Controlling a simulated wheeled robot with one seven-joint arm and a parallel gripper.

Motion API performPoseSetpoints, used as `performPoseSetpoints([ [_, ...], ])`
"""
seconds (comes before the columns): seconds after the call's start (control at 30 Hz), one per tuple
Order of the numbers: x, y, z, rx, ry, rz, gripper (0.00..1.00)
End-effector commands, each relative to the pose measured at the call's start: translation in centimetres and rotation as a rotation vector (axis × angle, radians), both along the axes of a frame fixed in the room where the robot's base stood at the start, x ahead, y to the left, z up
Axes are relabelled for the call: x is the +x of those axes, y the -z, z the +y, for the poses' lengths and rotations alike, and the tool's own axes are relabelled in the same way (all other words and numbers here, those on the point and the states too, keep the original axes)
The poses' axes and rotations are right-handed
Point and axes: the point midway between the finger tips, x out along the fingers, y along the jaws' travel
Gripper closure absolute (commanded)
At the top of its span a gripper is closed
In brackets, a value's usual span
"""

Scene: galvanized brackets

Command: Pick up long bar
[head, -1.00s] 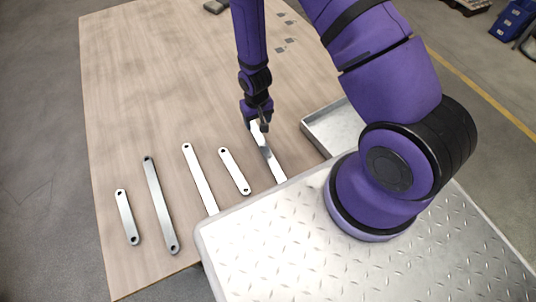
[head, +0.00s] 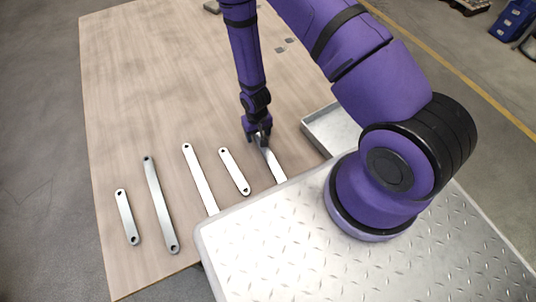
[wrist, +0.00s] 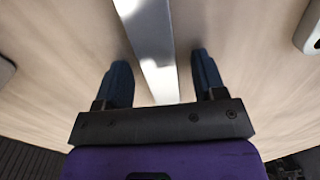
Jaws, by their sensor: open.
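A long, shiny metal bar (head: 273,167) lies on the wooden table, its near end by the edge of my plated base. My gripper (head: 260,138) is over its far part and hides that end in the head view. In the wrist view, the bar (wrist: 150,35) runs between the two dark fingers of my open gripper (wrist: 161,65), with a gap on each side. Two more long bars lie to the left, one pale (head: 199,178) and one greyer (head: 160,205).
Two short bars with end holes lie on the table (head: 130,70), one between the long bars (head: 234,171) and one at far left (head: 127,217). A metal tray (head: 332,130) stands right of my gripper. The table's far left is clear.

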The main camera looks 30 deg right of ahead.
Motion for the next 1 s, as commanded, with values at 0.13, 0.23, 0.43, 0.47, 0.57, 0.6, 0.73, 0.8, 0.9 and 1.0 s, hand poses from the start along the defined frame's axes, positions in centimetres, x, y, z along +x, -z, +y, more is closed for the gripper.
performPoseSetpoints([
  [0.13,0.0,0.0,0.0,0.0,0.0,0.0,0.48],
  [0.23,0.0,0.0,0.0,0.0,0.0,0.0,0.71],
  [0.43,0.0,0.0,0.0,0.0,0.0,0.001,1.0],
  [0.47,0.0,0.0,0.0,0.0,0.0,0.001,1.0],
  [0.57,0.0,0.0,0.0,0.0,0.0,0.001,1.0],
  [0.6,0.0,-0.1,0.0,0.0,0.0,0.0,1.0],
  [0.73,0.0,-0.7,0.0,0.0,0.0,0.0,1.0],
  [0.8,0.1,-1.5,0.0,0.0,0.001,-0.001,1.0],
  [0.9,0.1,-2.9,0.0,0.001,0.001,-0.002,1.0],
  [1.0,0.1,-4.6,0.0,0.001,0.0,-0.003,1.0],
])
